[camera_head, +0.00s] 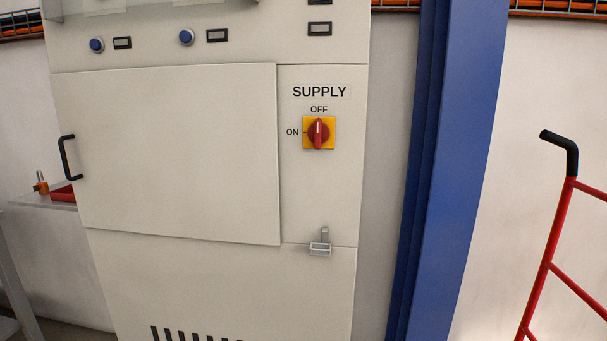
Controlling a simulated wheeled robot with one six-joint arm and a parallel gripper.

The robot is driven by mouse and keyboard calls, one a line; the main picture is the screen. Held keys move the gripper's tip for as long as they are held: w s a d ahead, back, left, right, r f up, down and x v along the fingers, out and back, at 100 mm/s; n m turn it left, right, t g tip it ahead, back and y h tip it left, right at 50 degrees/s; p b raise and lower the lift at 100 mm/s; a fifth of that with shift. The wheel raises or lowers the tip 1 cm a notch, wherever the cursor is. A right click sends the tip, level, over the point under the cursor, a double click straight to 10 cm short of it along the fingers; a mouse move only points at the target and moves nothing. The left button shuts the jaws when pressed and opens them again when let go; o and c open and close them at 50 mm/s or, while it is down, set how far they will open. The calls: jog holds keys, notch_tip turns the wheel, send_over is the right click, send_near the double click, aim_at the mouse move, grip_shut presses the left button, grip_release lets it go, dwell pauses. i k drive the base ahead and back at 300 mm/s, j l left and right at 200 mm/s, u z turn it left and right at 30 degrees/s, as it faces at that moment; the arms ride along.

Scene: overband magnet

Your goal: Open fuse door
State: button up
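The large pale door panel (170,150) is on the front of the cream cabinet, left of the SUPPLY switch. It looks shut or nearly flush; a thin shadow runs along its right edge. A black bar handle (67,158) sticks out at its left edge. The red rotary SUPPLY switch (318,132) on a yellow plate has its pointer upright, toward OFF. A small grey metal latch or bracket (320,243) sits on the seam below the switch. No fuse label is visible on the door. My gripper is not in view.
Blue buttons (97,44) line the cabinet's upper panel. A blue column (445,170) stands right of the cabinet. A red frame with a black grip (560,150) is at far right. A grey shelf (40,203) with red and orange items is left of the cabinet.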

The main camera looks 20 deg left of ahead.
aim_at(191, 152)
jog(key=u, duration=1.75)
